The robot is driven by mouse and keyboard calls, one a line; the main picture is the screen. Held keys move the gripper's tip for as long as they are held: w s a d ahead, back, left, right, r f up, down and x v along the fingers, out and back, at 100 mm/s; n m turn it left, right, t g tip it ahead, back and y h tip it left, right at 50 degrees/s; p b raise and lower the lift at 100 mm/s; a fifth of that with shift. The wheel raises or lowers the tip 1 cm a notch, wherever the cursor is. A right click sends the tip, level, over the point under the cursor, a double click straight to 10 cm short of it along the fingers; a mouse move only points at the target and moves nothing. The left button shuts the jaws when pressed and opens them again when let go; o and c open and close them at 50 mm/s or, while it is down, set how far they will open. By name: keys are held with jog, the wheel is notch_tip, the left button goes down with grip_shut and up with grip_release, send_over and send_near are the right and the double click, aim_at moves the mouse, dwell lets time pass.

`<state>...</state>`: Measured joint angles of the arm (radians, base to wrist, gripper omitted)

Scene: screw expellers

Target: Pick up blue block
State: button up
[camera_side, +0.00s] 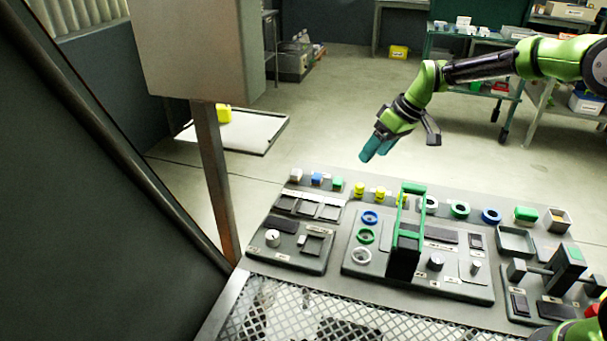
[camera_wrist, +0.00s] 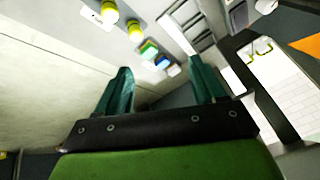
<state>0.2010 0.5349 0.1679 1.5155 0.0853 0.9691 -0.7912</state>
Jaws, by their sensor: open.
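The blue block (camera_side: 317,179) sits on the back strip of the panel, between a white block (camera_side: 296,175) on its left and a green block (camera_side: 337,184) on its right. In the wrist view the blue block (camera_wrist: 162,62) shows beyond and between the fingers, with the green block (camera_wrist: 149,49) and the white block (camera_wrist: 173,70) beside it. My gripper (camera_side: 376,147) is in the air above and behind the panel, to the right of the blue block and apart from it. In the wrist view its two teal fingers (camera_wrist: 160,85) are spread with nothing between them.
Yellow knobs (camera_side: 360,190) stand right of the green block. A green-framed handle (camera_side: 410,225) rises from the middle panel. Coloured rings (camera_side: 460,210) and a bin (camera_side: 516,240) lie further right. A grey post (camera_side: 215,170) stands left of the panel. Air above the blocks is clear.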

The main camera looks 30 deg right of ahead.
jog(key=w+f+n, duration=0.2)
jog(key=w+n, duration=0.1)
jog(key=w, duration=0.3)
jog(key=n+t, duration=0.1)
jog(key=n, duration=0.2)
send_over(318, 176)
jog(key=s+d, duration=0.3)
jog(key=shift+y, duration=0.4)
jog(key=f, duration=0.7)
jog(key=shift+w+a+f, duration=0.1)
jog(key=shift+w+f, duration=0.05)
jog(key=shift+w, duration=0.05)
jog(key=shift+x, duration=2.8)
jog(key=shift+w+a, duration=0.1)
jog(key=shift+a, duration=0.05)
jog(key=c, duration=1.2)
